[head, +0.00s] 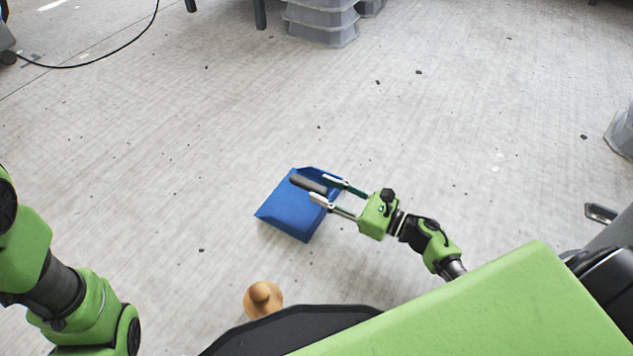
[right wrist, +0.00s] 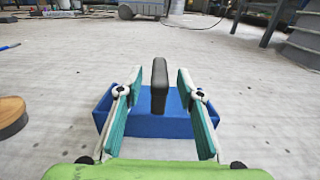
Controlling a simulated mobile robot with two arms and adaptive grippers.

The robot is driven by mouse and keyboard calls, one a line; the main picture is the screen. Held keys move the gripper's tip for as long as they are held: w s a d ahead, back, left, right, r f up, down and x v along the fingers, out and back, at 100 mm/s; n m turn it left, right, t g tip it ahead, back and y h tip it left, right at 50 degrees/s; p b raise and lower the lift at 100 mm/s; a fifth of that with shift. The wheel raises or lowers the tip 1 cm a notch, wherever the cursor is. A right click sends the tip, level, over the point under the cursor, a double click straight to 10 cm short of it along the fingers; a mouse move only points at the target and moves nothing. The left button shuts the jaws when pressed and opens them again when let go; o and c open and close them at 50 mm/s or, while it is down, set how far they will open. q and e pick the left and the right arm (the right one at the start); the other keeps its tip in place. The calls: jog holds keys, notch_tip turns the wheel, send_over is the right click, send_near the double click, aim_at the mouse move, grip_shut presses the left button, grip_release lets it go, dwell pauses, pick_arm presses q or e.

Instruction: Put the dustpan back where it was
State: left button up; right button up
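The blue dustpan (head: 284,210) with a dark handle (head: 305,184) appears to lie on the floor in the middle of the head view. My right gripper (head: 318,188) reaches over it from the right. In the right wrist view, the open fingers (right wrist: 159,82) stand on either side of the upright-looking handle (right wrist: 159,98), with a gap on both sides. The blue pan (right wrist: 165,126) shows below and behind the fingers. My left arm is at the left edge of the head view, and its gripper is out of frame.
A round wooden piece (head: 262,298) stands on the floor near my base; a wooden piece (right wrist: 12,116) also shows at the left of the right wrist view. Grey stacked crates (head: 322,22) stand at the back. A black cable (head: 100,60) lies far left. The floor around the dustpan is mostly clear.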

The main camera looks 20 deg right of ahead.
jog(key=p+v, duration=0.3)
jog(key=v, duration=0.5)
jog(key=shift+s+d, duration=0.2)
jog(key=shift+s, duration=0.15)
jog(key=shift+r, duration=0.1)
